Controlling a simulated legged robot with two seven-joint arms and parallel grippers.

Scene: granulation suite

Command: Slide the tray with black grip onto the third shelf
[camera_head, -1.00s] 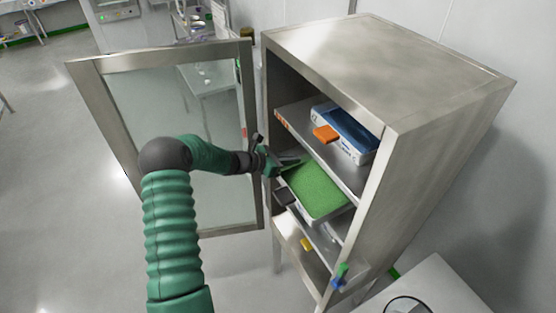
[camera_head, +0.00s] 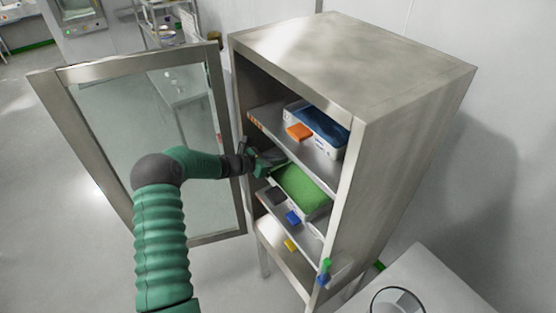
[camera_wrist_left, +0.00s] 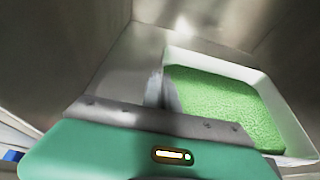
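The tray of green granules (camera_head: 303,187) sits inside the open cabinet, below the shelf with the orange-gripped tray. A black grip (camera_head: 275,196) shows at its front edge and appears to belong to it. In the left wrist view the tray's white rim (camera_wrist_left: 285,112) and green contents show at right; the grip is not visible there. My left gripper (camera_head: 268,161) reaches in at the cabinet's left side, by the tray's near left corner. Its fingers (camera_wrist_left: 165,88) look closed together beside the tray wall, with nothing visible between them. Contact with the tray is unclear. My right gripper is not seen.
An upper shelf holds a tray with an orange grip (camera_head: 299,132). A blue grip (camera_head: 293,217) and a yellow grip (camera_head: 290,245) show lower down. The glass door (camera_head: 150,110) stands open at left, behind my arm. A white table (camera_head: 425,285) is at lower right.

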